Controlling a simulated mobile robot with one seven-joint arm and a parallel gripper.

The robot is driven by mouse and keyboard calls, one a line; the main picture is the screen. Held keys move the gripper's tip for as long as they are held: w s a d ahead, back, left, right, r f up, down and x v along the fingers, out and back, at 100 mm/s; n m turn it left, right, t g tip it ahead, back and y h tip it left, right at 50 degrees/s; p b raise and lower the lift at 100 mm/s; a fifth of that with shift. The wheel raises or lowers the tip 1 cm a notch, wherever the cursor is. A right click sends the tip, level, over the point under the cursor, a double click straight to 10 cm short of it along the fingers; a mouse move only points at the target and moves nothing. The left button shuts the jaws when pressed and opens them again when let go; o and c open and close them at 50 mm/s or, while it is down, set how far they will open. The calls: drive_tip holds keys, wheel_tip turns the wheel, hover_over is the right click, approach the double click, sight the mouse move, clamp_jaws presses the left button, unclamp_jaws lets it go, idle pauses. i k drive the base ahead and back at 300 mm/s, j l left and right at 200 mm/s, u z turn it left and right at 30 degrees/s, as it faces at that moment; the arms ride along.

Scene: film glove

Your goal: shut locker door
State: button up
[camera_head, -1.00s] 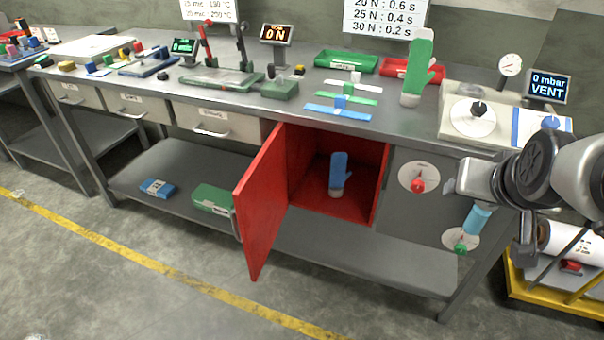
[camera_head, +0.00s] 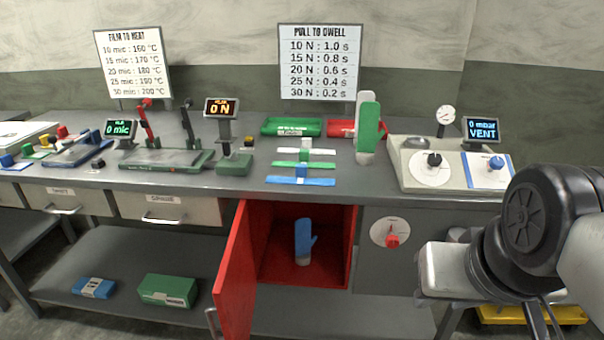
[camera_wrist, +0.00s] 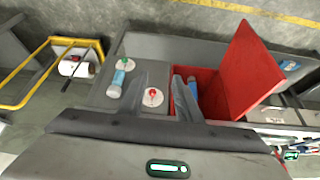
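The red locker door (camera_head: 237,280) stands wide open, hinged at the left side of the red locker (camera_head: 270,225) under the bench. A grey handle (camera_head: 213,322) shows near its free edge. Inside the locker stands a blue glove form (camera_head: 304,240) on a light base. In the wrist view the open door (camera_wrist: 243,70) is right of the locker interior, where the blue form (camera_wrist: 192,90) partly shows. My gripper (camera_wrist: 160,80) is open and empty; its fingers point toward the bench front beside the locker, apart from the door. In the head view its fingers are not clear.
A panel with a red knob (camera_head: 391,240) is right of the locker. Blue (camera_head: 94,287) and green (camera_head: 168,290) boxes lie on the lower shelf, left of the door. A yellow-framed cart (camera_wrist: 62,62) stands beside the bench. Floor in front looks clear.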

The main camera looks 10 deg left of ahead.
sight(234, 293)
drive_tip(key=i+j, duration=0.1)
drive_tip(key=j, duration=0.85)
drive_tip(key=i+j, duration=0.15)
drive_tip(key=j, duration=0.35)
drive_tip(key=i+j, duration=0.1)
drive_tip(key=j, duration=0.35)
drive_tip(key=k+j+z, duration=0.5)
drive_tip(key=k+j, duration=0.15)
